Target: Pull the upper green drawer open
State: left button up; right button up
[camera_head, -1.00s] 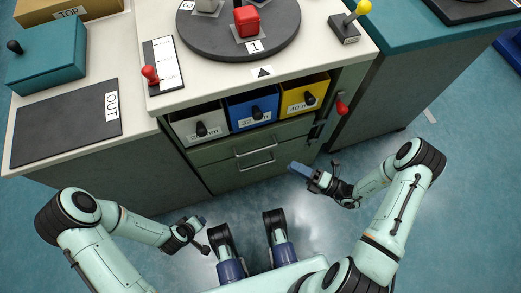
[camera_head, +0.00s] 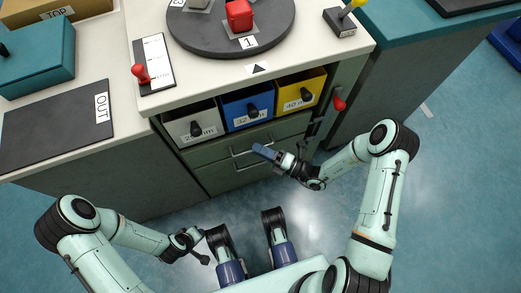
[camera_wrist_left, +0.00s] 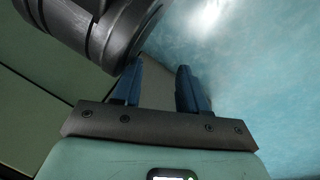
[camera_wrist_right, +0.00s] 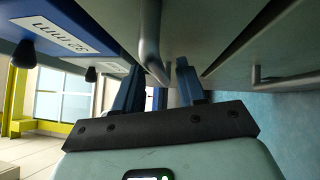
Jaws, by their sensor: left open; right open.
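The upper green drawer (camera_head: 207,154) is a flat green front just under the bins, and it looks shut. Its metal bar handle (camera_head: 240,152) is partly covered by my right gripper (camera_head: 264,153) in the head view. In the right wrist view the bar (camera_wrist_right: 149,40) runs down to the opening between the blue fingertips (camera_wrist_right: 160,72). The fingers are open and apart; I cannot tell whether they touch the bar. My left gripper (camera_head: 200,236) is low, away from the cabinet. Its fingers (camera_wrist_left: 160,72) are open and empty.
A lower drawer (camera_head: 218,178) with its own handle (camera_wrist_right: 256,75) lies just below. White (camera_head: 182,127), blue (camera_head: 234,117) and yellow (camera_head: 318,84) bins with black knobs sit above. A red-handled lever (camera_head: 339,101) is at right. The floor (camera_head: 445,200) is open.

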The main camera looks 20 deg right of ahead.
grip_shut()
